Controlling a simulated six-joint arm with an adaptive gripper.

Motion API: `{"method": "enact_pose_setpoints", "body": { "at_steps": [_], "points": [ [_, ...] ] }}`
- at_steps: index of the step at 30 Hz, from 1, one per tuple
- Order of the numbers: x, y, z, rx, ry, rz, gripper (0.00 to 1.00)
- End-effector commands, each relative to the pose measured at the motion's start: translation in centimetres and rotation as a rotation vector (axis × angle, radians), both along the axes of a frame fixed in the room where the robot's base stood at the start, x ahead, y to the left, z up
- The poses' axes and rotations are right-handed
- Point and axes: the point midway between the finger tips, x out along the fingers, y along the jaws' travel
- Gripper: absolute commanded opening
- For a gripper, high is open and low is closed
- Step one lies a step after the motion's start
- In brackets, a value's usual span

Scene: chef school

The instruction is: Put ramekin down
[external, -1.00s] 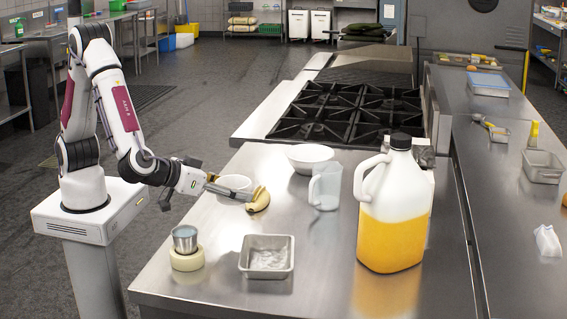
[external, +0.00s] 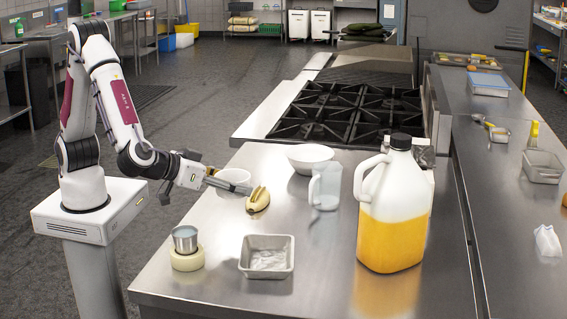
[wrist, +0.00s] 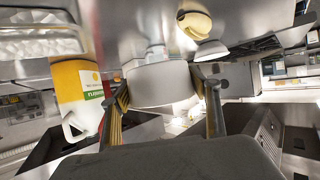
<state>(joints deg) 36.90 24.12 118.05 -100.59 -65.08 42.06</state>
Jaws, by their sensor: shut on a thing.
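The white ramekin (external: 234,175) is near the left edge of the steel counter, partly hidden by my gripper in the external view. In the wrist view the ramekin (wrist: 162,84) sits between the two fingers of my gripper (wrist: 165,100), one finger on each side. My gripper (external: 232,186) is shut on it and reaches in from the left. The ramekin appears to be a little above the counter, but the gap under it is not clear.
A clear pitcher (external: 325,188), a white bowl (external: 309,158) and a large orange-filled jug (external: 392,220) stand further right. A metal tin (external: 266,262) and a cup (external: 185,238) are in front. Bare counter (external: 215,220) lies between.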

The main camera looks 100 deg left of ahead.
Motion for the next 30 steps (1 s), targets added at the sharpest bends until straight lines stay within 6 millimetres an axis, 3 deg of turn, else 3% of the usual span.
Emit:
{"method": "enact_pose_setpoints", "body": {
  "at_steps": [16,30],
  "points": [
    [0.0,0.0,5.1,-0.002,-0.005,0.0,0.34],
    [4.0,-3.4,4.5,0.0,0.0,-0.068,0.34]
  ]
}}
